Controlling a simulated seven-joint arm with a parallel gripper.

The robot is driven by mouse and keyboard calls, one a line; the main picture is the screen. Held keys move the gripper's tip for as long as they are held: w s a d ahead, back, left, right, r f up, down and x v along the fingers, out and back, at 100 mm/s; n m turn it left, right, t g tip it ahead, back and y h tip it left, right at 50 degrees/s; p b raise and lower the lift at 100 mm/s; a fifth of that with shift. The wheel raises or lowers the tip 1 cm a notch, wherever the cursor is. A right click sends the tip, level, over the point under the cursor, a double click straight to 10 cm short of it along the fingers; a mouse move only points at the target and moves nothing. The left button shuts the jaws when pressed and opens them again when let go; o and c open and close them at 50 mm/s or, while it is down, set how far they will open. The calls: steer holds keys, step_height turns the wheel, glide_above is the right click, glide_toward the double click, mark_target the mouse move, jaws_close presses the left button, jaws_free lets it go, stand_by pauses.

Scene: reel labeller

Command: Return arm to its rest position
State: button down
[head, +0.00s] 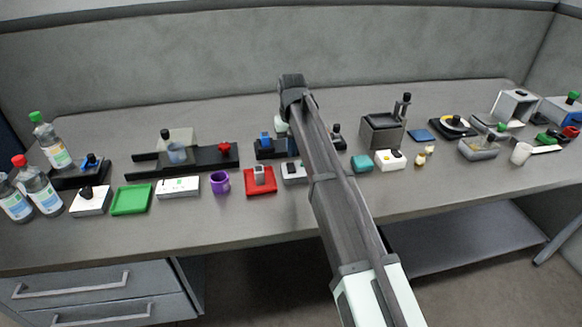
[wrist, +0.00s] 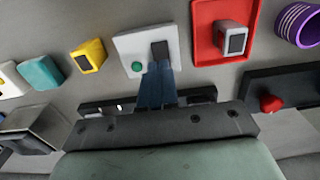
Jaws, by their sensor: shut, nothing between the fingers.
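My arm reaches out over the middle of the grey bench in the head view, and its links hide part of the bench behind it. My gripper's fingers (wrist: 156,84) show in the wrist view as blue-grey fingers close together, with nothing between them. They point toward a white box (wrist: 146,48) with a green button and a dark switch, and overlap its edge in the picture; I cannot tell whether they touch. The white box also shows in the head view (head: 293,172), just left of my arm. The fingertips are hidden in the head view.
A red tray (head: 261,187) with a grey block and a purple cup (head: 220,188) stand left of my arm. A teal block (head: 361,163) and a grey machine (head: 381,133) with an upright black-topped lever stand right. Bottles (head: 42,190) crowd the far left. The bench's front strip is clear.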

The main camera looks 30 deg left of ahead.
steer(key=shift+r, duration=0.75)
